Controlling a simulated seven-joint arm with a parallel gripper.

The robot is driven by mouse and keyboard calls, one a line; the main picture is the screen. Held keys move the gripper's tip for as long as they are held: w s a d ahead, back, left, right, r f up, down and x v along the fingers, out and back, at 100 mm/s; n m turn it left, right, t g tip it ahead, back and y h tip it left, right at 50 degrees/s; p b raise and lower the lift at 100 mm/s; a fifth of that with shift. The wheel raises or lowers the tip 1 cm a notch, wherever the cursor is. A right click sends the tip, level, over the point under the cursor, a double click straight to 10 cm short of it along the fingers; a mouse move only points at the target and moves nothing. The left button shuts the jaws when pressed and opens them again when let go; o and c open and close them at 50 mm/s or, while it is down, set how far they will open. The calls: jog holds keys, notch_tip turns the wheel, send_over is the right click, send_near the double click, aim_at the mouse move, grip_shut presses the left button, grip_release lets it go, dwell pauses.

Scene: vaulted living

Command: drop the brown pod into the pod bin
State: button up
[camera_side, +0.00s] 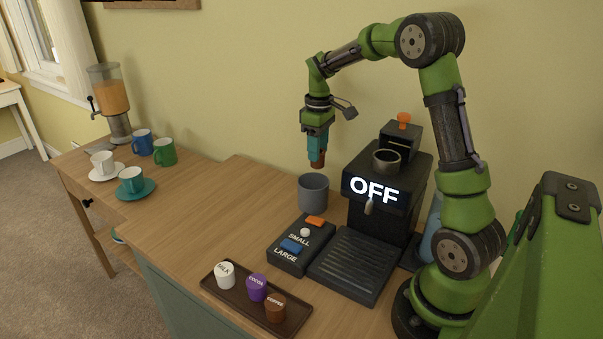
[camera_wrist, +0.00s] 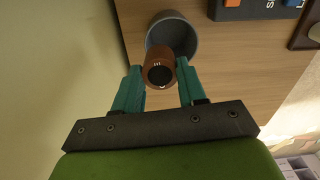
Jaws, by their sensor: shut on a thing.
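My gripper (camera_side: 317,152) has teal fingers and points down, shut on a brown pod (camera_side: 316,164). In the wrist view the brown pod (camera_wrist: 158,70) sits between the two fingertips (camera_wrist: 159,78), with its dark round end toward the camera. The pod bin, a grey round open container (camera_side: 313,192), stands on the wooden counter below the gripper. The pod is above the bin's rim and apart from it. In the wrist view the pod overlaps the near part of the bin (camera_wrist: 186,42). The bin's inside bottom is mostly hidden.
A coffee machine (camera_side: 365,199) reading OFF stands right of the bin. A button box (camera_side: 300,246) is in front. A dark tray (camera_side: 240,311) holds white, purple and brown pods. Cups and a juice dispenser (camera_side: 109,95) stand at left. The counter left of the bin is clear.

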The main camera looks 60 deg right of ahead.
jog(key=o, duration=1.1)
jog(key=shift+r, duration=0.1)
notch_tip(320, 180, up, 17)
jog(key=shift+f, duration=0.15)
